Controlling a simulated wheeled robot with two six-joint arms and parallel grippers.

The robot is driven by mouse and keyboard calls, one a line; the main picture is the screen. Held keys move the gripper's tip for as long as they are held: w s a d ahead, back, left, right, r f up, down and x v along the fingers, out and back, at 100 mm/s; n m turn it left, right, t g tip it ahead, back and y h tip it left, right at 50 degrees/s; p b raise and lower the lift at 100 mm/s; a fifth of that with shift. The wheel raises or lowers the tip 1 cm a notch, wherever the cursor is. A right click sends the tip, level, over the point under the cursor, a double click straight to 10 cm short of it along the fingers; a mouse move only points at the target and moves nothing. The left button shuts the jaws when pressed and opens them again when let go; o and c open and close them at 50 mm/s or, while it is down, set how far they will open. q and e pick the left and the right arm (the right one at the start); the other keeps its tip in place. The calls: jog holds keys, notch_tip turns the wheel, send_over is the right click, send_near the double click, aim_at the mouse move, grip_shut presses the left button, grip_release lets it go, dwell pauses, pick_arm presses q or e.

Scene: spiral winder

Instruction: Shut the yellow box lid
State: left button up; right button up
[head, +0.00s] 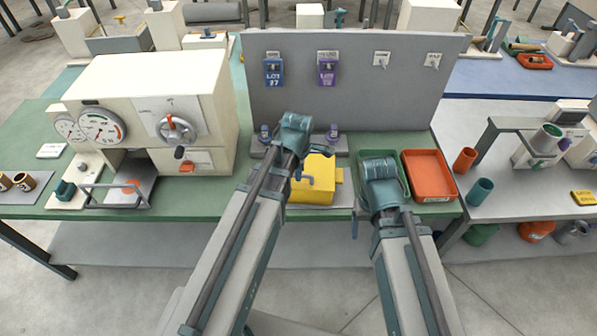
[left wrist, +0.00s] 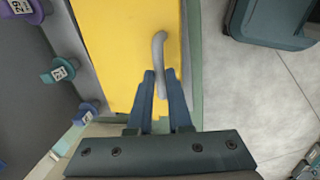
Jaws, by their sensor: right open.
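The yellow box (head: 312,190) sits near the front edge of the green table, partly hidden behind my left arm. Its flat yellow face (left wrist: 115,40) fills the upper middle of the left wrist view, with a grey bent handle (left wrist: 159,50) near one edge. My left gripper (head: 299,172) is at this handle. In the left wrist view its two fingers (left wrist: 161,80) lie on either side of the handle, with no clear gap, shut on it. I cannot tell how far the lid stands open. My right gripper (head: 380,205) is open, right of the box, in front of the green tray.
A green tray (head: 401,184) and an orange tray (head: 430,175) stand right of the box. A grey panel (head: 415,85) rises behind. A cream machine (head: 140,85) with dials stands left. Small purple and teal knobs (left wrist: 58,70) line the box's other side.

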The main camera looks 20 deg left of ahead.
pick_arm(q)
jog(key=shift+r, duration=0.1)
jog(key=shift+w+r+g+p, duration=0.3)
jog(key=shift+w+r+p, duration=0.15)
jog(key=shift+p, duration=0.2)
jog(key=w+a+r+g+p, duration=0.2)
jog(key=w+r+p, duration=0.4)
jog(key=w, duration=0.4)
jog(key=shift+r+h+p, duration=0.3)
jog(key=shift+r+p, duration=0.1)
jog(key=shift+p, duration=0.1)
jog(key=shift+w, duration=0.1)
dwell(0.3)
